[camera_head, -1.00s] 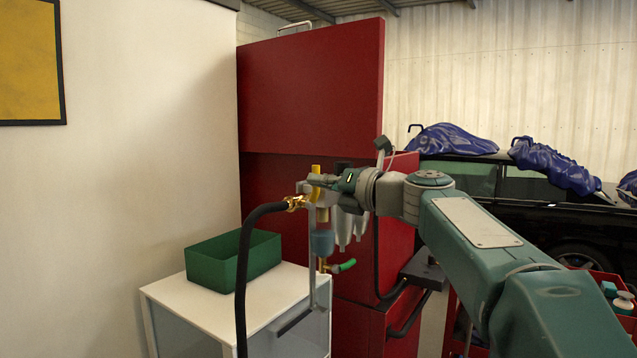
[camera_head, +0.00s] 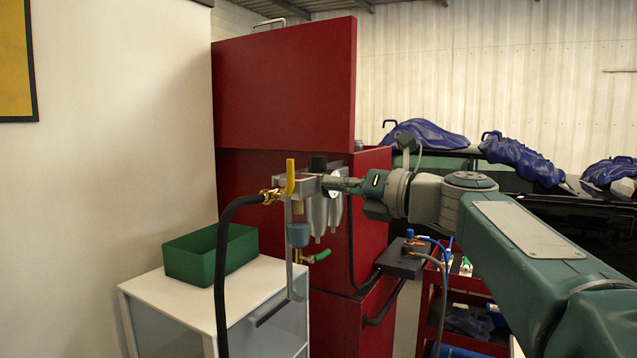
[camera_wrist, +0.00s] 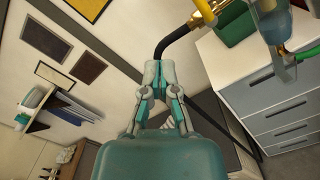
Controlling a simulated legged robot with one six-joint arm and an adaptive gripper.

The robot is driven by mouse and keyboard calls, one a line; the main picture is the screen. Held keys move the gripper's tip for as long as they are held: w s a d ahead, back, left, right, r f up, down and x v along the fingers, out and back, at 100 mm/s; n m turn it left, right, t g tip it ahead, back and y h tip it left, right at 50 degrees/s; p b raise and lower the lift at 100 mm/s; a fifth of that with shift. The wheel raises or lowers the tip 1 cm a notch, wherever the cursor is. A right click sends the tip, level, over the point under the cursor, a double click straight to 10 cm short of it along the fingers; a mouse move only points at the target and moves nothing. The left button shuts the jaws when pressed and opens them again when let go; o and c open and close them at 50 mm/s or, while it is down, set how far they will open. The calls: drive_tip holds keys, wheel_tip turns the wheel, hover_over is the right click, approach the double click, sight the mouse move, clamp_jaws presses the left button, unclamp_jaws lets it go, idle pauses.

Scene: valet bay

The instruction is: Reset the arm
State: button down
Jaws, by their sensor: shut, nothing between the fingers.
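My gripper (camera_head: 332,183) is in the upper middle of the head view, at the end of my green and grey arm, pointing left. Its fingers are shut and hold nothing. The fingertips are just right of the air unit's yellow lever (camera_head: 290,177), which stands upright, with a gap between them. They overlap the grey top of the air unit in the picture; I cannot tell if they touch it. In the wrist view the closed fingers (camera_wrist: 158,72) point up the picture, with the black hose beyond them.
The air unit has a brass fitting (camera_head: 269,196), a black hose (camera_head: 222,270), a blue bowl (camera_head: 298,235) and a green lever (camera_head: 321,255). A green bin (camera_head: 190,262) sits on a white cabinet (camera_head: 170,298). A red cabinet (camera_head: 285,90) stands behind. Blue bags (camera_head: 427,134) lie on a dark car.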

drive_tip(key=shift+a, duration=0.15)
drive_tip(key=shift+f, duration=0.1)
drive_tip(key=s+f+n+g+h, duration=0.2)
drive_tip(key=s+f+n+h, duration=0.2)
drive_tip(key=s+f+n, duration=0.4)
drive_tip(key=s+f+n+g+h, duration=0.1)
drive_tip(key=s+f+n+h, duration=0.25)
drive_tip(key=f+n, duration=0.4)
drive_tip(key=s+d+f+n+g+h, duration=0.1)
drive_tip(key=s+d+f+n+h, duration=0.2)
drive_tip(key=s+f+n, duration=0.4)
drive_tip(key=s+d+f+n+g+h, duration=0.1)
drive_tip(key=s+d+f+n+h, duration=0.3)
drive_tip(key=s+f+n, duration=0.3)
wheel_tip(320, 180, down, 5)
drive_tip(key=d+n, duration=0.1)
drive_tip(key=n, duration=0.2)
drive_tip(key=shift+s+d, duration=0.3)
drive_tip(key=shift+d, duration=0.05)
drive_tip(key=shift+r+h, duration=0.1)
drive_tip(key=shift+h, duration=0.15)
